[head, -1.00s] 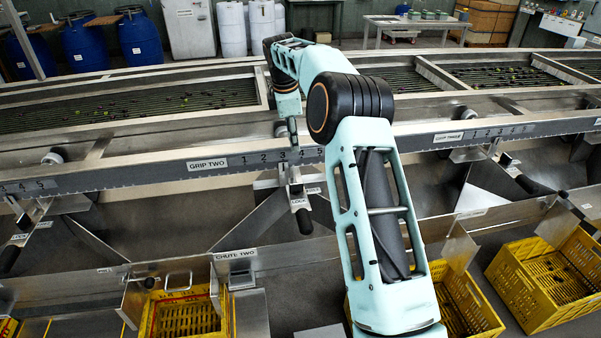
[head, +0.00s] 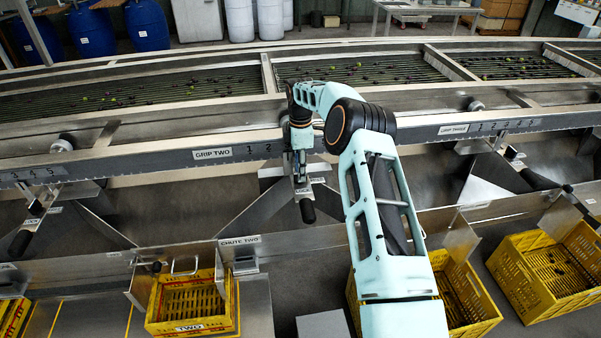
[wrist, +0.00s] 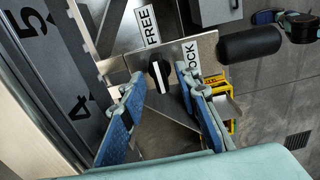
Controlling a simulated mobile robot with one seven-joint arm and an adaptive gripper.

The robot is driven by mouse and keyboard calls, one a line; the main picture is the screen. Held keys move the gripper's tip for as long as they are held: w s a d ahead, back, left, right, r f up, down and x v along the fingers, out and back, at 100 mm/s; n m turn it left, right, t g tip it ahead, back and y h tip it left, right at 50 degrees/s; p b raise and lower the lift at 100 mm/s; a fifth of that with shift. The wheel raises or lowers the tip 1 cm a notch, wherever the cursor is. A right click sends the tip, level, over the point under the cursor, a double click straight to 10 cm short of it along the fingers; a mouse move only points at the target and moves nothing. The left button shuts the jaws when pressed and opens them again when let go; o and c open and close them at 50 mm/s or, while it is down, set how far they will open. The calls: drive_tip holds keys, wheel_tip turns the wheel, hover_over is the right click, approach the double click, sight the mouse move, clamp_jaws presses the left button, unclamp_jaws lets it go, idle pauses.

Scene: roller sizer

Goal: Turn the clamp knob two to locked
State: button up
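The clamp knob two (wrist: 158,76) is a black round knob with a white stripe, set on a metal plate in the wrist view. Its stripe runs nearly up and down in the picture, its upper end toward the FREE label (wrist: 147,26). The LOCK label (wrist: 192,63) lies to its right. My gripper (wrist: 159,78) is open, with one blue finger on each side of the knob and a visible gap at both sides.
A black lever handle (wrist: 250,44) sticks out to the right of the plate, close to the right finger. The numbered rail (wrist: 55,80) runs along the left. Below in the head view are the CHUTE TWO panel (head: 240,240) and a yellow crate (head: 190,327).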

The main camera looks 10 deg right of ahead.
drive_tip(key=shift+f, duration=1)
clamp_jaws()
